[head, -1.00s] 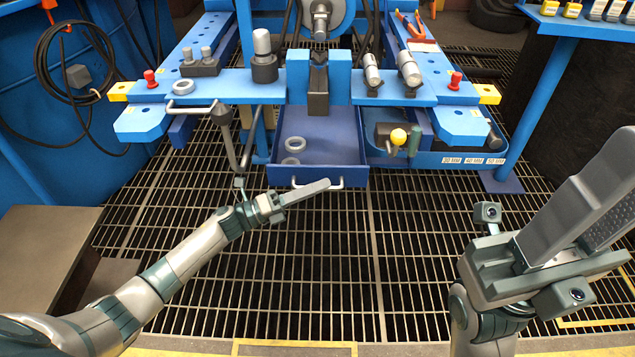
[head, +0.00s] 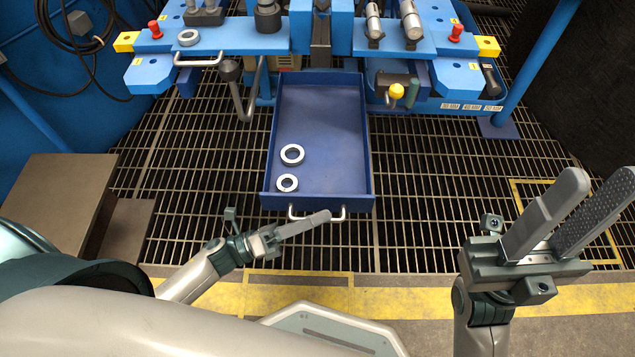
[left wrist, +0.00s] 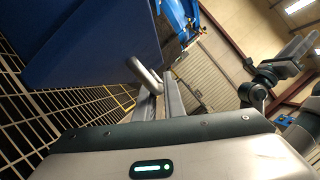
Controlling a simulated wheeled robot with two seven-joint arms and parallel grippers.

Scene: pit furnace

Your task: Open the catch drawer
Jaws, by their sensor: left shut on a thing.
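The blue catch drawer (head: 320,135) is pulled well out from under the blue bench, toward me. Two pale metal rings lie on its floor near the front left: one (head: 292,146) and a smaller one (head: 287,183). The drawer's metal bar handle (head: 338,216) is on its front face. My left gripper (head: 318,218) is shut on the handle; the handle also shows between the fingers in the left wrist view (left wrist: 146,77). My right gripper (head: 575,215) is open and empty, at the right, away from the drawer.
The blue bench top (head: 240,36) carries metal parts, red knobs and yellow end blocks. A yellow ball knob (head: 397,90) sits right of the drawer. A brown box (head: 60,200) stands at the left. The floor grating right of the drawer is clear.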

